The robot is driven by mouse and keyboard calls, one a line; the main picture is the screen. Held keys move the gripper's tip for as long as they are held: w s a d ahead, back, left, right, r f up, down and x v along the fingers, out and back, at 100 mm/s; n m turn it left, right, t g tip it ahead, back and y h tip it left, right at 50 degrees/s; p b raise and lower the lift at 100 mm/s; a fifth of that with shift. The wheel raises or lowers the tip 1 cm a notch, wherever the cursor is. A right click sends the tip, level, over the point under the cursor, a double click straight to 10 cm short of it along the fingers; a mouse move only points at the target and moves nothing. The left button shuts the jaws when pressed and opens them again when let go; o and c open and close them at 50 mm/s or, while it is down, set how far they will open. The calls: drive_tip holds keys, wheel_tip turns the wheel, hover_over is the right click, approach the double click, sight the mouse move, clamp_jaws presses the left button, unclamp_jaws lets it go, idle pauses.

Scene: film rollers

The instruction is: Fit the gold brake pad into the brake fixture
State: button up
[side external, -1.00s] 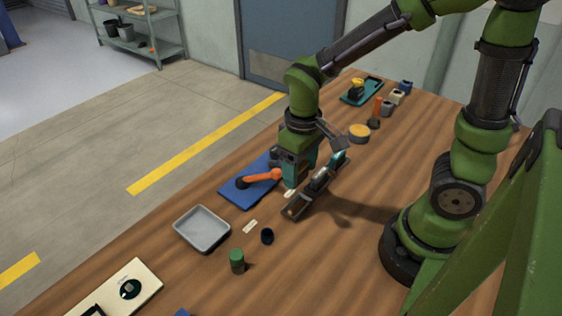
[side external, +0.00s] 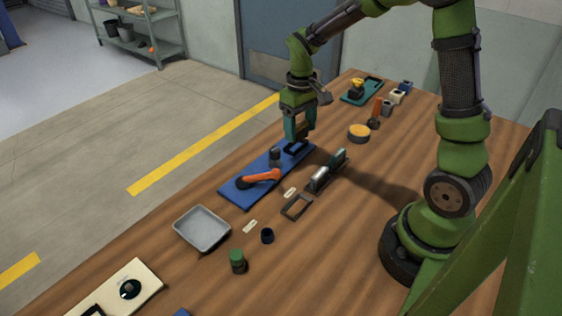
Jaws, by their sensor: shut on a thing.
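My gripper (side external: 300,139) points down over the far end of a long blue board (side external: 233,193). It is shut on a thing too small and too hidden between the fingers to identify. A dark rectangular outline (side external: 296,149) shows on the board just under the fingertips; I cannot tell whether they touch it. The board also carries an orange lever (side external: 262,176) on a dark pivot and a short dark post (side external: 275,156). I cannot tell for sure which thing is the brake fixture. No clearly gold pad shows.
An empty dark frame (side external: 296,207) and silver-dark rollers (side external: 322,180) lie right of the board. A grey tray (side external: 203,229), green-topped cylinder (side external: 237,261), black cup (side external: 267,236) and yellow-topped round tin (side external: 358,132) stand nearby.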

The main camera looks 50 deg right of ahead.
drive_tip(key=r+n, duration=0.1)
drive_tip(key=n, duration=0.1)
hover_over(297, 148)
drive_tip(key=shift+a+f, duration=0.1)
drive_tip(key=shift+f, duration=4)
drive_tip(key=shift+f, duration=0.25)
